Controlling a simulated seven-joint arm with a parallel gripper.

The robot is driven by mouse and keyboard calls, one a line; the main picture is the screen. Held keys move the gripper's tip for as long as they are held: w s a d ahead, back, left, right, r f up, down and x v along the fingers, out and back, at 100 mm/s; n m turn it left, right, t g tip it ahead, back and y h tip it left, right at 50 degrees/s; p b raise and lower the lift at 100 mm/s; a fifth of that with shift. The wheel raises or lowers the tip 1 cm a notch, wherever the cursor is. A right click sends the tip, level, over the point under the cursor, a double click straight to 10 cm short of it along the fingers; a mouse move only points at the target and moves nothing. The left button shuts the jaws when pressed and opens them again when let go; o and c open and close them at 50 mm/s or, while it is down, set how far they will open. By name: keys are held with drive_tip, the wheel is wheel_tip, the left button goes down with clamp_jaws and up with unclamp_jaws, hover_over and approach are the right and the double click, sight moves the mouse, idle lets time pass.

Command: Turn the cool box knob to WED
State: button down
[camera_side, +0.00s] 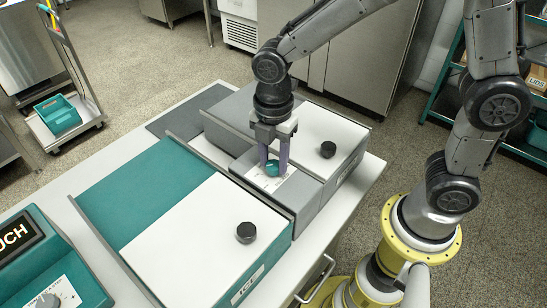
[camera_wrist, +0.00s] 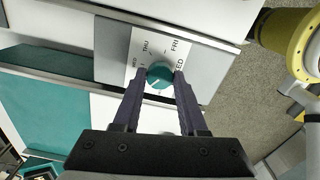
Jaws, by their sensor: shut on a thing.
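The teal cool box knob (camera_side: 272,168) sits on a white dial plate (camera_side: 293,190) on a grey panel between two lidded boxes. In the wrist view the knob (camera_wrist: 160,75) stands in front of a dial plate (camera_wrist: 163,44) with day labels; THU and FRI are legible, and a partly covered label ends in ED. A pale mark shows on the knob, but which label it points at I cannot tell. My gripper (camera_side: 274,163) points down with its purple fingers on either side of the knob. In the wrist view my gripper (camera_wrist: 158,78) is shut on it.
A grey box with a white lid and black knob (camera_side: 328,149) is behind my gripper. A teal box with a white lid and black knob (camera_side: 246,232) is in front. A teal device with a grey dial knob (camera_side: 47,301) is at the lower left. Floor surrounds the table.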

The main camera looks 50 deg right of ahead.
sight(274, 164)
drive_tip(key=m, duration=0.5)
drive_tip(key=shift+r+m, duration=0.1)
drive_tip(key=shift+m, duration=0.2)
drive_tip(key=m, duration=0.5)
idle(0.4)
drive_tip(key=shift+c, duration=2.2)
unclamp_jaws()
wheel_tip(274, 164, up, 14)
